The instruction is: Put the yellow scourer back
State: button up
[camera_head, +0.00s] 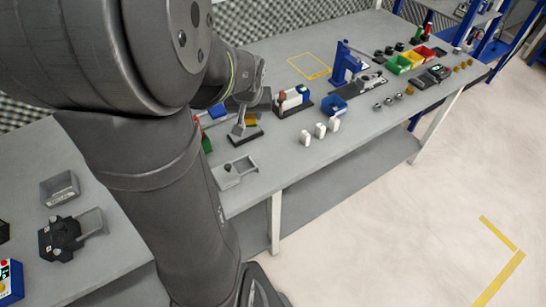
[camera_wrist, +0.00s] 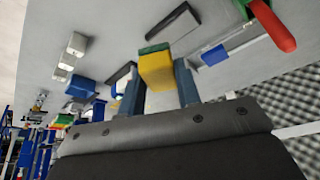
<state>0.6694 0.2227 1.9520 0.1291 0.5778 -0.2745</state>
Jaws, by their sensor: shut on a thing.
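The yellow scourer (camera_wrist: 156,72) has a green layer on one face and sits between the two fingers of my gripper (camera_wrist: 158,82) in the wrist view. My gripper is shut on it. In the head view my gripper (camera_head: 246,124) is over the grey bench, with a bit of the yellow scourer (camera_head: 253,117) showing beside it. A black-edged flat tray (camera_wrist: 172,24) lies close beyond the scourer in the wrist view. A dark flat base (camera_head: 244,135) shows below my gripper in the head view. I cannot tell whether the scourer touches either.
A black rack with red, white and blue items (camera_head: 292,101) stands right of my gripper. A red-handled item (camera_wrist: 272,25) is in the wrist view.

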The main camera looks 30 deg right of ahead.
jog(key=s+d+f+m+h, duration=0.15)
jog(key=s+d, duration=0.25)
jog(key=s, duration=0.4)
jog(key=s+d+f+m+y, duration=0.1)
jog(key=s+d+m, duration=0.15)
jog(key=s, duration=0.55)
jog(key=shift+n+g+h, duration=0.25)
jog(key=shift+n+g, duration=0.05)
jog(key=shift+g, duration=0.1)
jog(key=w+f, duration=0.2)
jog(key=w, duration=0.1)
jog(key=w+a+f, duration=0.1)
jog(key=w+f, duration=0.1)
jog(key=w, duration=0.2)
jog(key=w+a+f, duration=0.1)
jog(key=w+f, duration=0.2)
jog(key=w, duration=0.1)
jog(key=shift+a, duration=0.25)
jog(key=shift+f, duration=2)
jog(key=shift+f, duration=0.1)
jog(key=o, duration=0.9)
jog(key=shift+o, duration=0.2)
jog(key=v, duration=1.2)
